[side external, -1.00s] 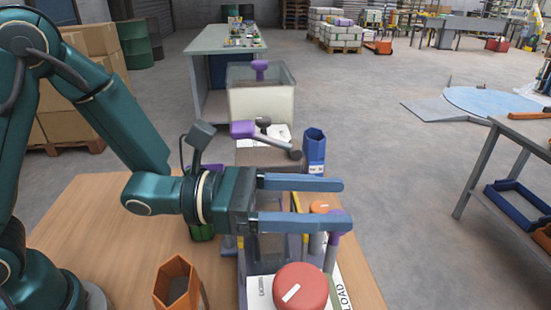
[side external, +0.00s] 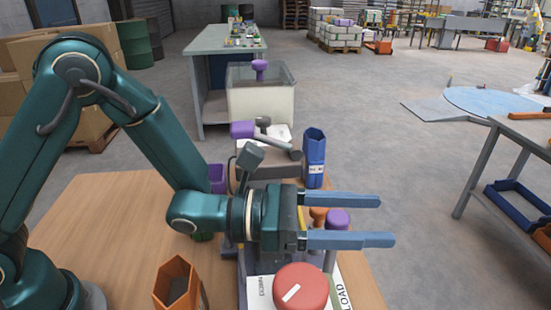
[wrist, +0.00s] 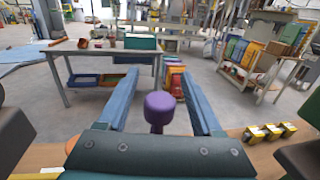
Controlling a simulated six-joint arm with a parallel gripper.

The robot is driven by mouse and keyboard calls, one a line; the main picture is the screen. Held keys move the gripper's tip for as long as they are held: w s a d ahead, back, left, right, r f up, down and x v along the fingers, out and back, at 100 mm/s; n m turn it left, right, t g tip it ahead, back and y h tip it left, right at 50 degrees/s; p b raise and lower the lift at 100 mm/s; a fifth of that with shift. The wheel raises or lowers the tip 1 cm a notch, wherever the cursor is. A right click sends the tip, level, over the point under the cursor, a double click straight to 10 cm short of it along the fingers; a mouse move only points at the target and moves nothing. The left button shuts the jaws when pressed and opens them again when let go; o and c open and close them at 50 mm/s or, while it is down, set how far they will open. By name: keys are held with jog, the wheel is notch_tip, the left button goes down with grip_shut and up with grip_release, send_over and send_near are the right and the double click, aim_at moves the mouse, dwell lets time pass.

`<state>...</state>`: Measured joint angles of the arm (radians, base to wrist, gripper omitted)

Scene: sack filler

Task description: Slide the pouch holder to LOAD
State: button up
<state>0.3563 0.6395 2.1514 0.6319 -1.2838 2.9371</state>
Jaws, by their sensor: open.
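A purple round knob (side external: 337,220) on a short stem shows between my two blue fingers in the side view. In the wrist view the purple knob (wrist: 159,106) also shows between the fingers. My gripper (side external: 387,220) is open, with the fingers pointing right and reaching past the knob in the picture. I cannot tell whether the knob is at finger height or below. A label reading LOAD (side external: 342,294) lies at the front right of the bench fixture, beside a large red button (side external: 299,287). The pouch holder is not clearly told apart; my gripper hides much of the fixture.
An orange hexagonal cup (side external: 176,282) stands at the front left, and a blue hexagonal container (side external: 314,158) behind my gripper. An orange knob (side external: 318,216) is close by the purple one. Bare wooden bench (side external: 110,235) is clear on the left.

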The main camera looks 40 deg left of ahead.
grip_shut()
jog(key=shift+s, duration=0.1)
dwell(1.2)
